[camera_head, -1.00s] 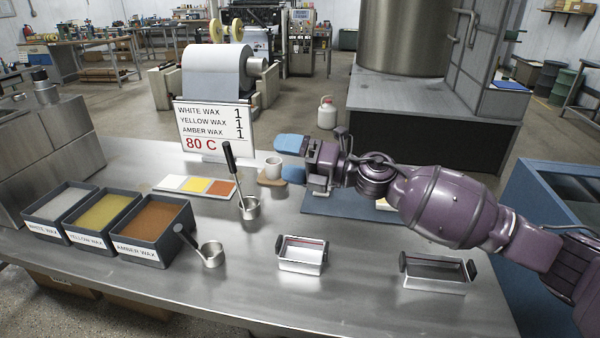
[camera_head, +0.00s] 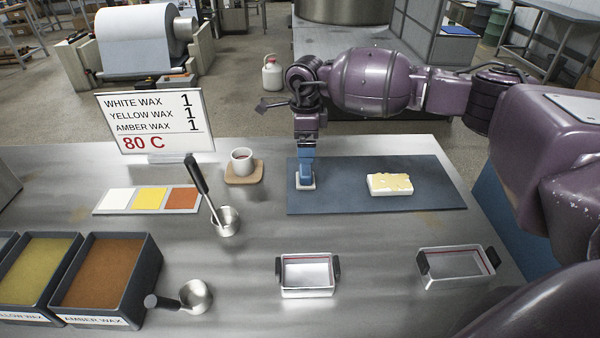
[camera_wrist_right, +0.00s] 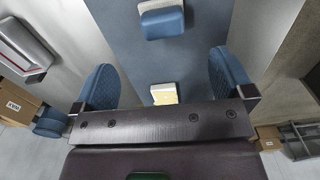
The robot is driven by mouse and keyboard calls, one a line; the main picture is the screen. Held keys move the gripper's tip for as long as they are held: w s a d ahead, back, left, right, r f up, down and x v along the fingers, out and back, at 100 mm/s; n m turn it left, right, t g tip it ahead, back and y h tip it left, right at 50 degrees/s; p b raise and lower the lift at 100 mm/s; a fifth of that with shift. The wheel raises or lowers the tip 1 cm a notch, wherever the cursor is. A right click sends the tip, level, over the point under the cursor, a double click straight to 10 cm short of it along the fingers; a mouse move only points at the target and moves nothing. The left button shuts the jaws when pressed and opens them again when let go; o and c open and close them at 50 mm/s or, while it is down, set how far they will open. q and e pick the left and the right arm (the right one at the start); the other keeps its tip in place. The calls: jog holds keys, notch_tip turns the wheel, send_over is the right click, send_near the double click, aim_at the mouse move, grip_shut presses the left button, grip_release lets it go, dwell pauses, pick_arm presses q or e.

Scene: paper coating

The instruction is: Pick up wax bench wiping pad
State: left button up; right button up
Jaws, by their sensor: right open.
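The wiping pad appears to be the small block with a blue top and pale base (camera_head: 305,183) on the left end of the blue mat (camera_head: 340,202). My right gripper (camera_head: 306,158) points down right at it in the head view and partly hides it. In the right wrist view the blue-and-white pad (camera_wrist_right: 162,22) lies at the top, between the lines of the two spread blue fingers (camera_wrist_right: 164,80). The gripper is open, and whether either finger touches the pad cannot be told. My left gripper is out of view.
A white block with a yellow top (camera_head: 390,184) lies on the mat to the right. Left are a cup (camera_head: 242,161) on a wooden coaster, a ladle (camera_head: 226,221) and colour samples (camera_head: 151,199). Two metal moulds (camera_head: 307,274) (camera_head: 456,263) stand in front; bench between is clear.

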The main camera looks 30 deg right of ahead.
aim_at(306, 169)
notch_tip(306, 169, down, 6)
jog(key=shift+w+f, duration=0.1)
jog(key=shift+w, duration=0.05)
jog(key=f, duration=0.2)
jog(key=f+b, duration=0.1)
jog(key=f, duration=0.2)
jog(key=shift+d, duration=0.2)
jog(key=shift+r, duration=0.1)
jog(key=c, duration=1)
notch_tip(306, 169, up, 20)
jog(key=shift+r+p, duration=0.1)
jog(key=shift+p, duration=0.7)
